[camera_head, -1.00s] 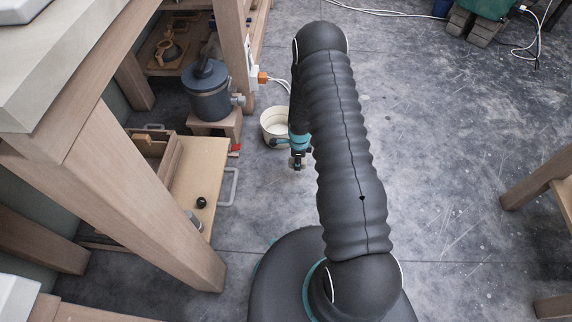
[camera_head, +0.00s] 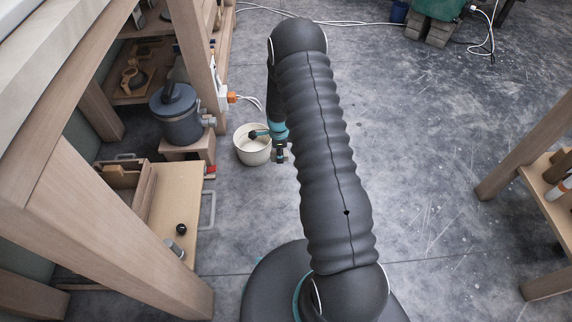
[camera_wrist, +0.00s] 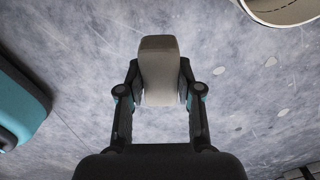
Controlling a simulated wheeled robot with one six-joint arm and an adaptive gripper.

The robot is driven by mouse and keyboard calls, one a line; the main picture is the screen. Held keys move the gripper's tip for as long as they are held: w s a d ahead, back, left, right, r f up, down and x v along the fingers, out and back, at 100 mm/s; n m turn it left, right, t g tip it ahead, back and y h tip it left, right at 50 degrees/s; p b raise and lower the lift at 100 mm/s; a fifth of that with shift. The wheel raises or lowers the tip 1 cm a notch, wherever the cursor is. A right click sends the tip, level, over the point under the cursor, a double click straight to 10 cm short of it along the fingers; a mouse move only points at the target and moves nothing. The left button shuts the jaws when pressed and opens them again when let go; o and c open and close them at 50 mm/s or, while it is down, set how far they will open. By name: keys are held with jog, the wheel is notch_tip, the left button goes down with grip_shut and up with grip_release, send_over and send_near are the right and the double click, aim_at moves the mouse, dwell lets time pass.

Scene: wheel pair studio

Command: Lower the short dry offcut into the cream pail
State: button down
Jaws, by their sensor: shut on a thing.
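The short offcut (camera_wrist: 159,75) is a pale block with a brown end. In the wrist view it sits between the two fingers of my gripper (camera_wrist: 160,88), which is shut on it. The cream pail (camera_head: 250,152) stands on the floor left of my arm in the head view. Its rim also shows at the top right of the wrist view (camera_wrist: 290,14), to one side of the offcut. In the head view my gripper (camera_head: 281,158) is small, at the pail's right side, and I cannot make out the offcut there. The pail's inside is partly visible.
A dark canister (camera_head: 176,118) stands on a wooden block left of the pail. White cables (camera_head: 350,14) run along the back floor.

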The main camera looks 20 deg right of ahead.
jog(key=w+a+b, duration=0.2)
jog(key=w+b, duration=0.1)
jog(key=w, duration=0.6)
jog(key=w+a+b, duration=0.3)
jog(key=w+b, duration=0.1)
jog(key=w, duration=0.5)
jog(key=shift+a+r, duration=0.25)
jog(key=shift+r, duration=0.1)
jog(key=shift+f, duration=0.1)
jog(key=shift+f, duration=5.1)
jog(key=shift+f, duration=1.85)
